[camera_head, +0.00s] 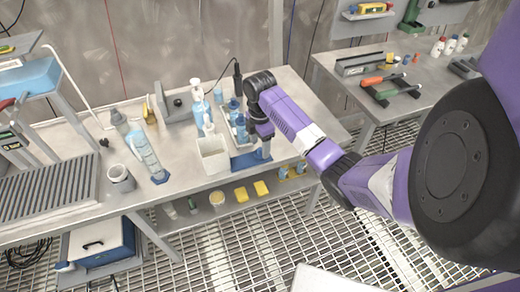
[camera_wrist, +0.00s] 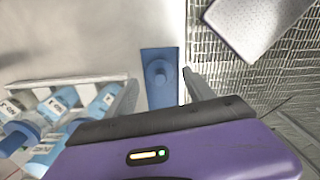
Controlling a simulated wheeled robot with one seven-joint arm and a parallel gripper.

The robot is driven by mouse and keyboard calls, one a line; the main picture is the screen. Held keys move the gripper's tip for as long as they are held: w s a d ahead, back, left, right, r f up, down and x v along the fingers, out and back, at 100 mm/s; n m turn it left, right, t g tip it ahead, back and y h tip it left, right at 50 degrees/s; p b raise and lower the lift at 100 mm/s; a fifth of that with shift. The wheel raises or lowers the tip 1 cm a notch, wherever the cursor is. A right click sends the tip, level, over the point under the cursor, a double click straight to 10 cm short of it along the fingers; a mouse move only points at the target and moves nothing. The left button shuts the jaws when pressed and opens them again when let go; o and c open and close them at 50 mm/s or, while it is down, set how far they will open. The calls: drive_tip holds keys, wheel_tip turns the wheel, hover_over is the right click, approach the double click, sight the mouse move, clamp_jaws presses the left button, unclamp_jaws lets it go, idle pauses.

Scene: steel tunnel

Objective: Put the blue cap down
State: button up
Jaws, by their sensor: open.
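In the wrist view a small round blue piece, which looks like the blue cap (camera_wrist: 157,73), sits on a flat blue rectangular plate (camera_wrist: 158,95). The plate lies at the bench's edge. My gripper (camera_wrist: 163,88) is open, with one grey finger on either side of the plate in the picture. I cannot tell whether a finger touches the cap. In the head view my gripper (camera_head: 262,130) points down over the front edge of the bench, above the blue plate (camera_head: 248,162). The cap cannot be made out clearly there.
A rack of blue-capped bottles (camera_wrist: 62,102) stands close to the left in the wrist view. In the head view a white bin (camera_head: 213,155) stands left of my gripper.

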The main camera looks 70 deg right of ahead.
sight(260, 149)
wheel_tip(260, 149, up, 10)
drive_tip(key=p, duration=0.2)
drive_tip(key=shift+f, duration=0.15)
idle(0.5)
